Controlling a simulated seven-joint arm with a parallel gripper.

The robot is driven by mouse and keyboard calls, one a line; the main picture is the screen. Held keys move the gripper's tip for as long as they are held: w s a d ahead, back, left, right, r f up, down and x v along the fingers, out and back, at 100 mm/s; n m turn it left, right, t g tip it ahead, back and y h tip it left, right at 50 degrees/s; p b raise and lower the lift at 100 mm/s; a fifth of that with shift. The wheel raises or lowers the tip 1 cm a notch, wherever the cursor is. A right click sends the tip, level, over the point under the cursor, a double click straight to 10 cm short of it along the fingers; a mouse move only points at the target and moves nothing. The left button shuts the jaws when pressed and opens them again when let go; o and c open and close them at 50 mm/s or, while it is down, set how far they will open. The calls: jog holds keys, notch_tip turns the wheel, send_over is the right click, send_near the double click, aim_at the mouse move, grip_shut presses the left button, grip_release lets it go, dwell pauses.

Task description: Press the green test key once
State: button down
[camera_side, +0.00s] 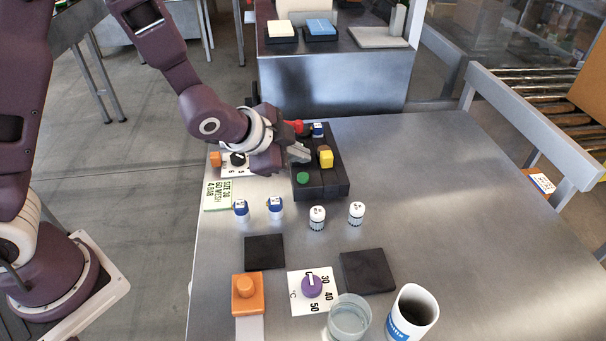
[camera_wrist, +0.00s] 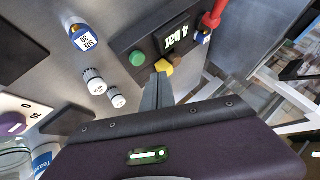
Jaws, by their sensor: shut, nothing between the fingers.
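The green test key (camera_side: 303,178) is a round button on the near left corner of a black control box (camera_side: 322,190) on the steel table. In the wrist view the green key (camera_wrist: 137,58) sits left of a yellow knob (camera_wrist: 164,66) and the box's "4 bar" display (camera_wrist: 178,40). My gripper (camera_side: 303,154) is shut and empty over the box, beside the yellow knob (camera_side: 326,158) and behind the green key. In the wrist view its fingertips (camera_wrist: 160,76) overlap the yellow knob's edge; I cannot tell whether they touch. The green key is uncovered.
A red lever (camera_side: 294,126) stands at the box's far side. Several small white-capped or blue-labelled jars (camera_side: 317,218) stand in front of the box. Nearer are black pads (camera_side: 368,272), an orange button (camera_side: 247,292), a purple dial (camera_side: 312,286) and two cups (camera_side: 412,312). The table's right side is clear.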

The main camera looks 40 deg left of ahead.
jog(key=shift+f, duration=1.05)
jog(key=shift+f, duration=0.15)
dwell(1.1)
jog(key=shift+f, duration=0.3)
jog(key=shift+f, duration=0.5)
dwell(0.6)
jog(key=shift+r, duration=0.95)
jog(key=shift+r, duration=2.5)
